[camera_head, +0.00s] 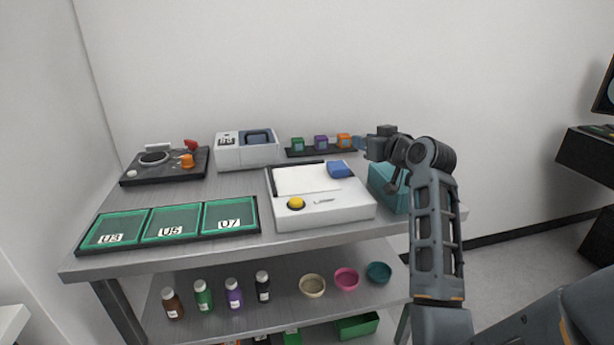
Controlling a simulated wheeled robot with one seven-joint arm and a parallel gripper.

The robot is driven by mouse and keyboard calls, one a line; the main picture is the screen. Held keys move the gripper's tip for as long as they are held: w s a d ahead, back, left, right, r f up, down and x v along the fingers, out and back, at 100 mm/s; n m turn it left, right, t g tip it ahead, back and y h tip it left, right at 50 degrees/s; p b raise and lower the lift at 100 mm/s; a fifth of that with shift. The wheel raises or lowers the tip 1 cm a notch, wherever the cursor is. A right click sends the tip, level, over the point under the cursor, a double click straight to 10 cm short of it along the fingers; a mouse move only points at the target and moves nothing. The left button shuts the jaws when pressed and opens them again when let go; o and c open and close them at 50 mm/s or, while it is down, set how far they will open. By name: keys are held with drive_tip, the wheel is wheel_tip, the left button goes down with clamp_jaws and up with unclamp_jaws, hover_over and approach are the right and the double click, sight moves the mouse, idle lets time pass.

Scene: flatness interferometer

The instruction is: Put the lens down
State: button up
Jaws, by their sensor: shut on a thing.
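My gripper (364,144) is at the back right of the bench, at the right end of a dark rack (300,152). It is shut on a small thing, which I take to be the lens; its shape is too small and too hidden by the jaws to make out. A bluish patch shows at the fingertips, close beside the orange block (344,140) on the rack. A green block (298,144) and a purple block (321,142) stand further left on the rack. I cannot tell whether the held thing touches the rack.
A white instrument (350,211) with a yellow knob stands in front of the rack. A teal box (386,188) is partly behind my arm. A green three-part tray (171,238), a white device (231,157) and a dark fixture (135,175) stand left. Bottles and bowls fill the lower shelf (240,318).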

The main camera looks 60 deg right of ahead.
drive_tip(key=p, duration=0.2)
hover_over(323, 191)
wheel_tip(323, 191, down, 6)
drive_tip(key=shift+f, duration=2.25)
drive_tip(key=shift+f, duration=0.2)
drive_tip(key=o, duration=1)
drive_tip(key=shift+r, duration=0.1)
